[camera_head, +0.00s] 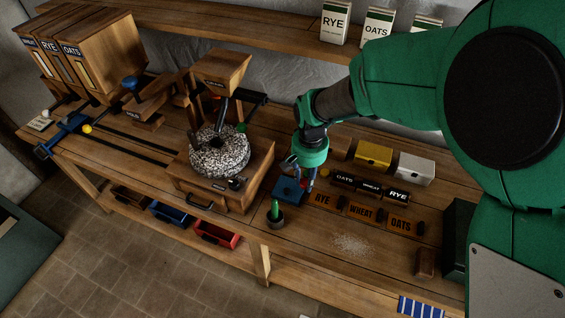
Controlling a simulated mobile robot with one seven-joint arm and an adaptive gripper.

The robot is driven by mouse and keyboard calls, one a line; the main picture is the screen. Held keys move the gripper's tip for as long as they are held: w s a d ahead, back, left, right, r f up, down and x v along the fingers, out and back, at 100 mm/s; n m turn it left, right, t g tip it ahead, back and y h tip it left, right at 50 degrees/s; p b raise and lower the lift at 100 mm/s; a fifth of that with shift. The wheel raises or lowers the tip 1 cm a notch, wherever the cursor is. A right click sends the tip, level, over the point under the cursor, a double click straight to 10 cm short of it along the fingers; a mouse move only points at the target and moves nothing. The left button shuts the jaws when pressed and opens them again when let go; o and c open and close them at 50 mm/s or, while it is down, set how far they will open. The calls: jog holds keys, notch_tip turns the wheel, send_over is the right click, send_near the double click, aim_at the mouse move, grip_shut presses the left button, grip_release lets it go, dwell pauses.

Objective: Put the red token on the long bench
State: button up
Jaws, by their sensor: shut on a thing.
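The long bench (320,262) is wooden and runs from upper left to lower right. My gripper (303,184) points down over its middle, right of the stone mill, beside a small blue block (287,190). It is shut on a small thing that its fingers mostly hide. A tiny reddish patch shows at the fingertips, too small to identify surely as the red token. I see no red token lying clear elsewhere. I cannot tell whether the held thing touches the bench.
A round millstone (220,155) stands left of my gripper. A dark cup with a green item (276,216) is close in front. RYE, WHEAT and OATS plates (363,211) lie to the right, with yellow (372,154) and white (414,168) boxes behind. Bare bench lies near the spilled meal (352,245).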

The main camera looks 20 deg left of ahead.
notch_tip(320, 180, down, 8)
jog(key=shift+d+r, duration=0.1)
jog(key=shift+d, duration=0.05)
jog(key=shift+w, duration=0.1)
jog(key=w+a, duration=0.3)
jog(key=w, duration=0.1)
jog(key=w+a+f+b, duration=0.1)
jog(key=w+a, duration=0.2)
jog(key=w, duration=0.2)
jog(key=w+a+b, duration=0.1)
jog(key=w+a, duration=0.2)
jog(key=w, duration=0.1)
jog(key=shift+w+f, duration=0.2)
jog(key=shift+f, duration=0.05)
jog(key=shift+f+b, duration=0.55)
jog(key=shift+f, duration=1.25)
jog(key=shift+f, duration=0.1)
jog(key=o, duration=0.8)
